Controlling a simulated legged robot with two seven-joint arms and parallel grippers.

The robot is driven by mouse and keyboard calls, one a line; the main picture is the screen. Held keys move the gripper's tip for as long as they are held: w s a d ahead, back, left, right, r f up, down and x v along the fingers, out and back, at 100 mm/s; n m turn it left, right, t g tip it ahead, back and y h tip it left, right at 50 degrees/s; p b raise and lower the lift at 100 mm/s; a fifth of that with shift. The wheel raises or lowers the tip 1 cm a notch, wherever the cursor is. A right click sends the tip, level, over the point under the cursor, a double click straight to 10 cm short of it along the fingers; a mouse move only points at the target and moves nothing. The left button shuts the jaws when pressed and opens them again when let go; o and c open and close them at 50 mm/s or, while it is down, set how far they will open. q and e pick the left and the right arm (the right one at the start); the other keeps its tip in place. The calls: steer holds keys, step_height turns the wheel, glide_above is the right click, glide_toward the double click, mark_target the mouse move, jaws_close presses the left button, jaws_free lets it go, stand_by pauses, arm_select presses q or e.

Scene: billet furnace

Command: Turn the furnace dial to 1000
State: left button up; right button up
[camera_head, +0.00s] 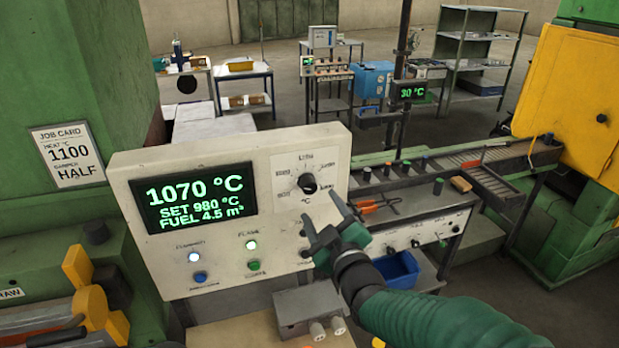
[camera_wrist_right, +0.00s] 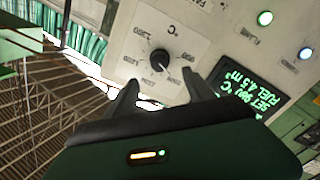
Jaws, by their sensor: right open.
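The furnace dial (camera_head: 308,183) is a black round knob on a white scale plate, on the right part of the cream control panel (camera_head: 137,176). It also shows in the right wrist view (camera_wrist_right: 160,59), beyond the fingertips. The panel display (camera_head: 195,200) reads 1070 °C, SET 980 °C and FUEL 4.5 m³. My right gripper (camera_head: 321,208) is open and empty, just below and to the right of the dial in the head view. In the right wrist view its two fingers (camera_wrist_right: 161,86) point at the panel, apart from the dial. My left gripper is not in view.
Below the display are a lit white lamp (camera_head: 194,257), a lit green lamp (camera_head: 251,245) and blue and green buttons. A bench with tools (camera_head: 420,205) and a blue bin (camera_head: 398,270) stand right of the panel.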

mark_target(310, 189)
steer(key=p+x, duration=0.3)
steer(key=x, duration=0.6)
steer(key=shift+f, duration=0.2)
steer(key=shift+w+a+r, duration=0.1)
steer(key=shift+w, duration=0.05)
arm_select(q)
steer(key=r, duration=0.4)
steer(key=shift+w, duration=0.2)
arm_select(e)
steer(key=shift+w, duration=0.15)
steer(key=c, duration=1.3)
steer(key=f+m+b, duration=0.1)
steer(key=b, duration=0.3)
steer(key=shift+r+m, duration=0.2)
steer(key=shift+m, duration=0.1)
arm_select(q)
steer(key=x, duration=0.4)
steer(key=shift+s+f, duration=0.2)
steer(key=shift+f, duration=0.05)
arm_select(e)
steer(key=shift+r, duration=0.2)
